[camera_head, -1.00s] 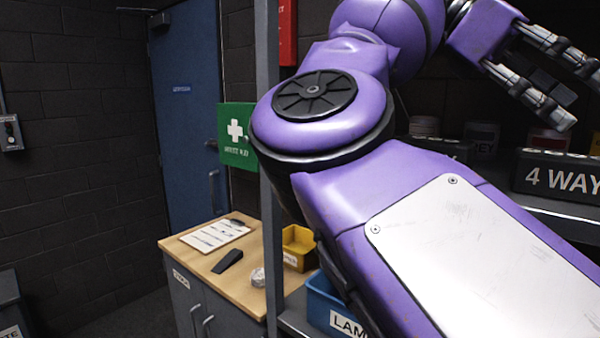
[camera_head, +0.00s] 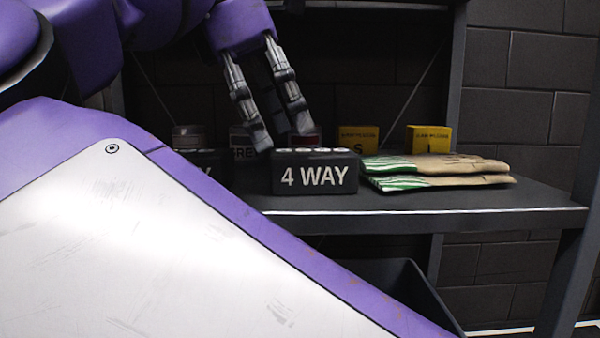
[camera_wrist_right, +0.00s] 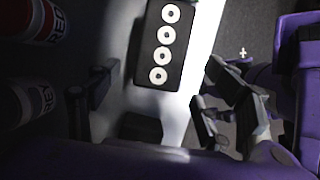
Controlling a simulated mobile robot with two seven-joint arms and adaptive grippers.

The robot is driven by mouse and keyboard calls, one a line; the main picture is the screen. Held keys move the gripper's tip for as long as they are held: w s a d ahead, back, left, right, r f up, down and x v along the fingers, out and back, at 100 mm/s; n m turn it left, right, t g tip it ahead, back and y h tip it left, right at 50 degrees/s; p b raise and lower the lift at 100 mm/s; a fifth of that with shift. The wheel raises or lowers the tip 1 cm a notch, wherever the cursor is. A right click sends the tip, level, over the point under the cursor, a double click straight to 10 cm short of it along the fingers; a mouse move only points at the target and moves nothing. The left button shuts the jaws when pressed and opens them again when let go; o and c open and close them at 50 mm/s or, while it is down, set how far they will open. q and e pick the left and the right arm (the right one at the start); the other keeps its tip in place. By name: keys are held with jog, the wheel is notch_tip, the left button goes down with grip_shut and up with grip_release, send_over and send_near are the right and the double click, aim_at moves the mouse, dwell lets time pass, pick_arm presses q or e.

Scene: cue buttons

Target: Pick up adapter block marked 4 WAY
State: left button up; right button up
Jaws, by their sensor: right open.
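The adapter block marked 4 WAY (camera_head: 316,177) is a dark box with white lettering, standing on a dark shelf (camera_head: 480,200). In the right wrist view the block (camera_wrist_right: 164,46) shows its top with a row of white round sockets. My right gripper (camera_head: 282,135) is just above and slightly left of the block, fingers pointing down. In the wrist view its fingers (camera_wrist_right: 150,108) are spread apart with nothing held, and the block lies toward the top of the picture, beyond the fingertips. My left gripper is not in view.
Folded gloves (camera_head: 435,172) lie right beside the block. Yellow boxes (camera_head: 358,139) and jars stand behind. Another dark labelled block (camera_head: 202,163) is to the left, partly hidden by my arm. A dark bin (camera_head: 385,280) sits below the shelf.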

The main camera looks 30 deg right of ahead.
aim_at(311, 151)
jog(key=shift+s+d, duration=0.25)
jog(key=shift+d, duration=0.3)
jog(key=shift+s+d, duration=0.25)
jog(key=shift+d, duration=0.25)
jog(key=shift+s+d+f, duration=0.15)
jog(key=shift+d+f, duration=0.1)
jog(key=x, duration=0.4)
jog(key=shift+f, duration=0.15)
jog(key=shift+s, duration=0.1)
jog(key=shift+f, duration=0.25)
jog(key=c, duration=1.5)
